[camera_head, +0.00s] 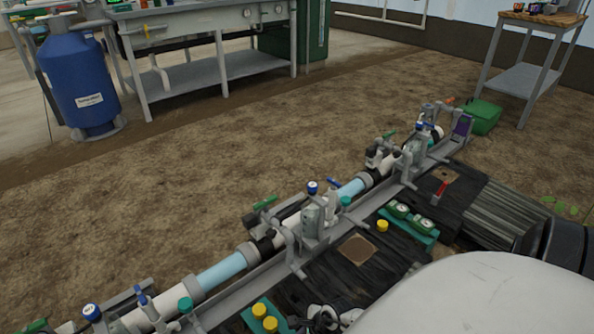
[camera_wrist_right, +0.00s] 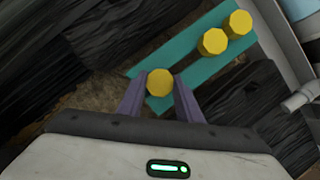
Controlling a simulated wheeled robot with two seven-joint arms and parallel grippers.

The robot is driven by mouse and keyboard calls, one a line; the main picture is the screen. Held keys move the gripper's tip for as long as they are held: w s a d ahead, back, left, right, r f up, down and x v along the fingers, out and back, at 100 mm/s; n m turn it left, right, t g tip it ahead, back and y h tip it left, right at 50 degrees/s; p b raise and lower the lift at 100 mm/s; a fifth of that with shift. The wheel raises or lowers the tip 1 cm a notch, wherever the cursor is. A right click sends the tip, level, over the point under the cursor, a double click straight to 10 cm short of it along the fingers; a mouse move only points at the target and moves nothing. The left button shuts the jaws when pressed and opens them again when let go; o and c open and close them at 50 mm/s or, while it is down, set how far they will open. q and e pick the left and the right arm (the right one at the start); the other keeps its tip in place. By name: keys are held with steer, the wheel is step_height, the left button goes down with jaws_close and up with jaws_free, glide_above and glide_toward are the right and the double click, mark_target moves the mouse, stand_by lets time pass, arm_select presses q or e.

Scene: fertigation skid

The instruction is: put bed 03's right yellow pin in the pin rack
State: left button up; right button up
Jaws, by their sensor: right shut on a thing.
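My right gripper (camera_wrist_right: 160,92) is shut on a yellow pin (camera_wrist_right: 159,81), whose round head shows between the two purple-grey fingers. The pin's lower part is hidden. Beyond it lies a teal plate (camera_wrist_right: 165,64) carrying two more yellow pins (camera_wrist_right: 212,42) toward its upper right end. The held pin overlaps the plate's near left end in the picture; I cannot tell whether they touch. In the head view, a teal plate (camera_head: 284,326) with two yellow pins (camera_head: 259,310) shows at the bottom. My left gripper is not in view.
A grey rail with pipes and valves (camera_head: 312,222) runs diagonally beside black-covered beds (camera_head: 340,285). Another teal plate (camera_head: 425,236) carries green gauges, with a yellow pin (camera_head: 383,226) near it. A blue tank (camera_head: 80,85) and a bench (camera_head: 190,22) stand behind. Open soil lies beyond the rail.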

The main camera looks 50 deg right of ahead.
steer(key=shift+f, duration=0.45)
steer(key=o, duration=1.1)
